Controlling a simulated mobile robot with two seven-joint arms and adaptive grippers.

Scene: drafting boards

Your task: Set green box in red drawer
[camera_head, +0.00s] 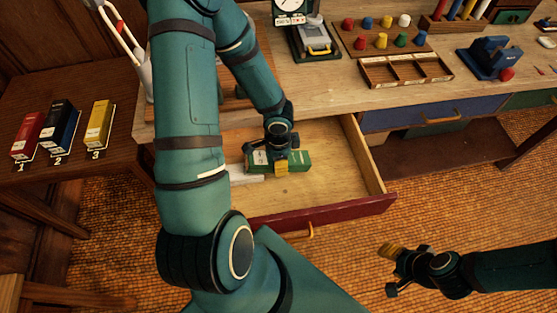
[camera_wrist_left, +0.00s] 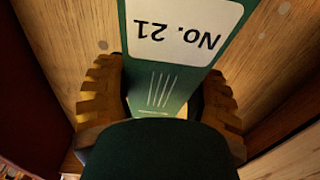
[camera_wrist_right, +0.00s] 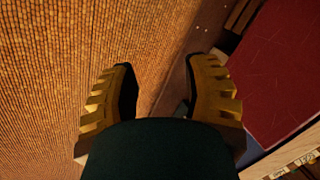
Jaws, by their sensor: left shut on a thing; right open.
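The green box (camera_head: 293,161) lies in the open drawer with the red front (camera_head: 325,212). In the left wrist view the green box (camera_wrist_left: 160,85) bears a white label reading "No. 21". My left gripper (camera_head: 281,166) reaches down into the drawer and is shut on the green box; its yellow fingers (camera_wrist_left: 160,95) are at the box's two sides. I cannot tell whether the box rests fully on the drawer floor (camera_head: 325,187). My right gripper (camera_head: 393,268) is open and empty above the woven floor, right of the drawer; its spread fingers show in the right wrist view (camera_wrist_right: 163,95).
A white object (camera_head: 246,178) lies in the drawer, partly hidden by my left arm. Red (camera_head: 28,135), dark blue (camera_head: 57,125) and yellow (camera_head: 99,123) boxes stand on the numbered left table. The blue drawer (camera_head: 430,113) is shut. The drawer's right part is clear.

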